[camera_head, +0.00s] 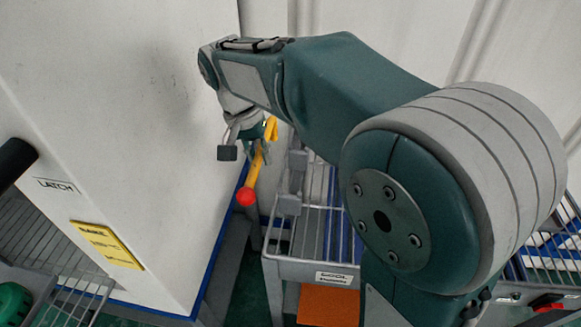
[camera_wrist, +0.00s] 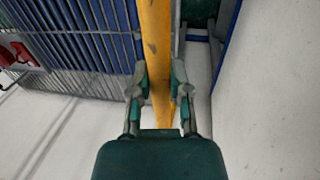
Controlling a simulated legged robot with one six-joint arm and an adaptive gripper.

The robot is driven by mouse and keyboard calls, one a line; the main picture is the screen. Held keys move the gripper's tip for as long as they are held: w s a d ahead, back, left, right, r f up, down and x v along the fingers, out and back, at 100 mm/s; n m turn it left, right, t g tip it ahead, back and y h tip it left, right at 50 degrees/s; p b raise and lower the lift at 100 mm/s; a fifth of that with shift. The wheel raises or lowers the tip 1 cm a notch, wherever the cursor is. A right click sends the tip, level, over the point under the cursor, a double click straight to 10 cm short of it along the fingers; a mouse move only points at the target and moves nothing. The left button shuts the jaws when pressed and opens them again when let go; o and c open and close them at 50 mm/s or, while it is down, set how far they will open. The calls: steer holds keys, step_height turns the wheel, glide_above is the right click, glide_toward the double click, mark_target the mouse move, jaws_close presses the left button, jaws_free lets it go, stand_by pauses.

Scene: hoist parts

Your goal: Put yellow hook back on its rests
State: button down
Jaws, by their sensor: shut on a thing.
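The yellow hook (camera_head: 255,171) is a yellow bar with a red ball at its lower end in the head view. It hangs tilted beside the white panel's edge. My gripper (camera_head: 247,150) is around its upper part. In the wrist view the yellow bar (camera_wrist: 156,50) runs between the two fingers of my gripper (camera_wrist: 161,85), which are closed on it. Grey bracket-like blocks (camera_head: 290,184) stand at the cart's left edge, right of the hook; I cannot tell whether these are the rests. The hook's upper end is partly hidden by my gripper.
A wire-shelf cart (camera_head: 310,270) stands right of the hook, with an orange block (camera_head: 328,306) below its labelled rim. The white panel (camera_head: 130,130) with a yellow label (camera_head: 107,244) and a black handle (camera_head: 14,160) fills the left. A narrow gap lies between panel and cart.

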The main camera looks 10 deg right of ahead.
steer(key=w+d+f, duration=0.9)
steer(key=w+f, duration=0.1)
steer(key=f, duration=0.3)
steer(key=shift+d, duration=0.4)
steer(key=shift+f, duration=0.55)
steer(key=c, duration=0.6)
jaws_free()
